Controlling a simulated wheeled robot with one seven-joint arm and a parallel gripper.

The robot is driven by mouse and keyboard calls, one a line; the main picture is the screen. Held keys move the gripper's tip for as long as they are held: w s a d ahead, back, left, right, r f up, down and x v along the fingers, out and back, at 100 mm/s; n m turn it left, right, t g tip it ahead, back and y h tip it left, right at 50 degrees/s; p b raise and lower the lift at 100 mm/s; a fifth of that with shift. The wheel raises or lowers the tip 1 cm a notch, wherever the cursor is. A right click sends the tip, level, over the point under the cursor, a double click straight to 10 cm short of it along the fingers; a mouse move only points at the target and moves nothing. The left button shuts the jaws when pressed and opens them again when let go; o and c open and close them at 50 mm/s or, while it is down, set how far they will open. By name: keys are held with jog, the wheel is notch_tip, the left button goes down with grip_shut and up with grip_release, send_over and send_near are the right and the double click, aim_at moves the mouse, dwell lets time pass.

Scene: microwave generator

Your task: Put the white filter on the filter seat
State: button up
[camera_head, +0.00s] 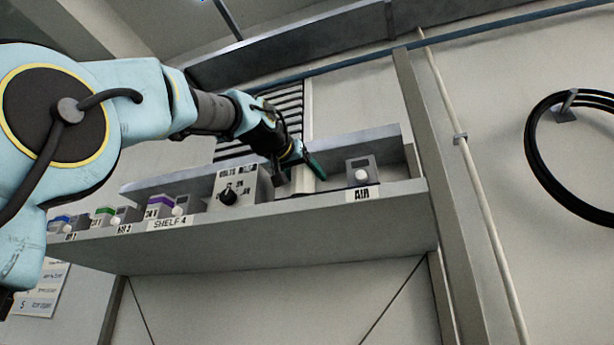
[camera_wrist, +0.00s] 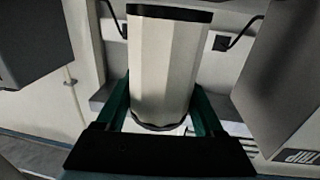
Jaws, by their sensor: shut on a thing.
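The white filter (camera_wrist: 162,66) is a pale faceted cylinder with dark end rims. In the wrist view it stands between the two green fingers of my gripper (camera_wrist: 160,112), which are shut on it. In the head view my gripper (camera_head: 306,163) is over the shelf, and the pale filter (camera_head: 301,180) shows partly behind a green finger, between the control box and the AIR unit. I cannot make out the filter seat, nor whether the filter touches anything below.
The shelf (camera_head: 260,240) carries a grey box with a black knob (camera_head: 238,188) left of my gripper and the AIR unit (camera_head: 363,170) to its right. Several small labelled units stand further left. In the wrist view, grey boxes flank the filter closely.

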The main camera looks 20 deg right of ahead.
aim_at(297, 170)
jog(key=shift+f+b, duration=0.5)
jog(key=shift+f, duration=0.05)
jog(key=o, duration=1.6)
jog(key=shift+c, duration=0.2)
jog(key=b+v, duration=0.4)
jog(key=v, duration=0.6)
jog(key=shift+s+a, duration=0.25)
jog(key=shift+s, duration=0.05)
